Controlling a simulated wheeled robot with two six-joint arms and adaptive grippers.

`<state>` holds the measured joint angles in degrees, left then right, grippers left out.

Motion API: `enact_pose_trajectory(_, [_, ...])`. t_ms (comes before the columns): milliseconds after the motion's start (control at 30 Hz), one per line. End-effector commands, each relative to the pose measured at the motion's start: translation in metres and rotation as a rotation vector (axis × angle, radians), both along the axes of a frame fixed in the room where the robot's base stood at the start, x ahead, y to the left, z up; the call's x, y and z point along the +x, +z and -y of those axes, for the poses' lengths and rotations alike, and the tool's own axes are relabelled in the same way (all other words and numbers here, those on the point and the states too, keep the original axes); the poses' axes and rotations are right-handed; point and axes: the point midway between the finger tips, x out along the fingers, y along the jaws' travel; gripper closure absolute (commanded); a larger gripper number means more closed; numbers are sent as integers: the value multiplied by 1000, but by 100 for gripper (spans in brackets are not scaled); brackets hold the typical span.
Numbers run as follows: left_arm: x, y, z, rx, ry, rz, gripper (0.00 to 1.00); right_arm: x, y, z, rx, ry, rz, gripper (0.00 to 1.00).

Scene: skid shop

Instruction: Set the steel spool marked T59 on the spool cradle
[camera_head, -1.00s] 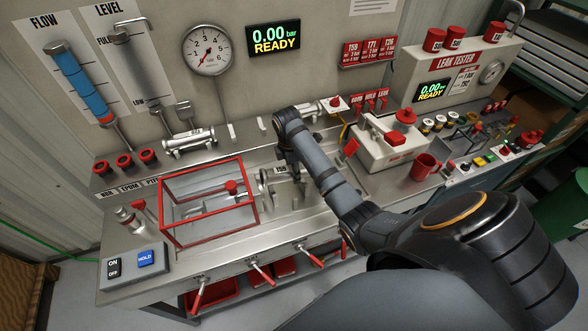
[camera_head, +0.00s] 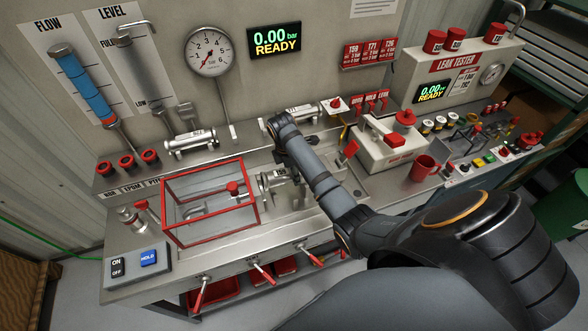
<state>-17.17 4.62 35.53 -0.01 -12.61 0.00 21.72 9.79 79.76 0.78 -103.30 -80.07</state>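A steel spool (camera_head: 267,181) with dark marking, too small to read surely but looking like T59, lies on the bench just right of the red frame cage. My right gripper (camera_head: 293,167) reaches down at the spool's right part. The fingers are small and partly behind my arm, so I cannot tell whether they are open, shut or gripping it. I cannot make out the spool cradle clearly; metal fittings (camera_head: 195,209) and a red knob (camera_head: 233,187) show at the cage (camera_head: 208,244). My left gripper is not in view.
Other steel spools lie on the back ledge, one at the left (camera_head: 190,142) and one behind my arm (camera_head: 291,114). A white box with red lid parts (camera_head: 385,150) and a red mug (camera_head: 423,165) stand to the right. Red-handled levers (camera_head: 262,272) line the front edge.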

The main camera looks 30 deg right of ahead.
Motion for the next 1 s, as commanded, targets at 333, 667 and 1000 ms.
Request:
enact_pose_trajectory(333, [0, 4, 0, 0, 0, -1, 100, 1, 2, -1, -23, 0, -6, 100])
enact_pose_trajectory(667, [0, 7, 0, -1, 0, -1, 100, 0, 1, 0, -89, 0, -20, 100])
enact_pose_trajectory(1000, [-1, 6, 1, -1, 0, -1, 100, 1, -3, 0, -88, 0, -20, 100])
